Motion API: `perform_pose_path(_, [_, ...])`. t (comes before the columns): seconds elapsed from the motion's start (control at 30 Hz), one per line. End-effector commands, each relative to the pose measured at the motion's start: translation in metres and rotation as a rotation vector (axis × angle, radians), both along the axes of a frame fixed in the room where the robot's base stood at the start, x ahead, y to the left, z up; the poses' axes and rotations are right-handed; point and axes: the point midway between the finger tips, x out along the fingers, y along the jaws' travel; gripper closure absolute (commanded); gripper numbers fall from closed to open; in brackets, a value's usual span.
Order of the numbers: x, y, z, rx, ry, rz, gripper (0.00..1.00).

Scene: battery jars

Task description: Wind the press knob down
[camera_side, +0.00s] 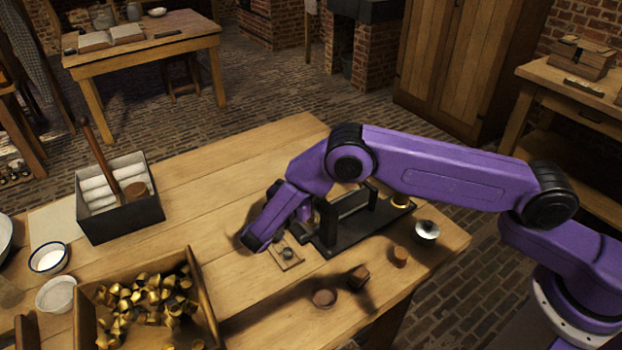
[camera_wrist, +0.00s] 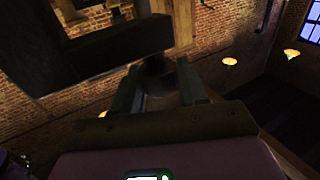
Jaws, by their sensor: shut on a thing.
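The press (camera_side: 350,222) is a dark metal frame on a flat black base near the table's right side. It also shows as a dark block in the wrist view (camera_wrist: 100,50), at the upper left. My gripper (camera_wrist: 158,76) points roughly level at the press's near-left end. Its two fingers stand on either side of a dark, rounded piece, apparently the press knob (camera_wrist: 157,86), and are shut on it. The knob is in shadow, and its turn cannot be read. In the side view my wrist hides the fingertips and the knob.
A wooden crate (camera_side: 202,292) of brass pieces stands at the front left, with a dark box (camera_side: 123,222) of white rolls behind it. A small wooden plate (camera_side: 286,262) lies below my wrist.

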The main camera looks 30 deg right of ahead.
Motion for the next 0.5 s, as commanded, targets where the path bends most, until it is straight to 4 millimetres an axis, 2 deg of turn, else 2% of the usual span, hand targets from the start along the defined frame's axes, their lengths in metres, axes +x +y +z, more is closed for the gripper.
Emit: perform_pose_path(0.5, [-0.0008, 0.0008, -0.0009, -0.001, 0.001, -0.298, 0.88])
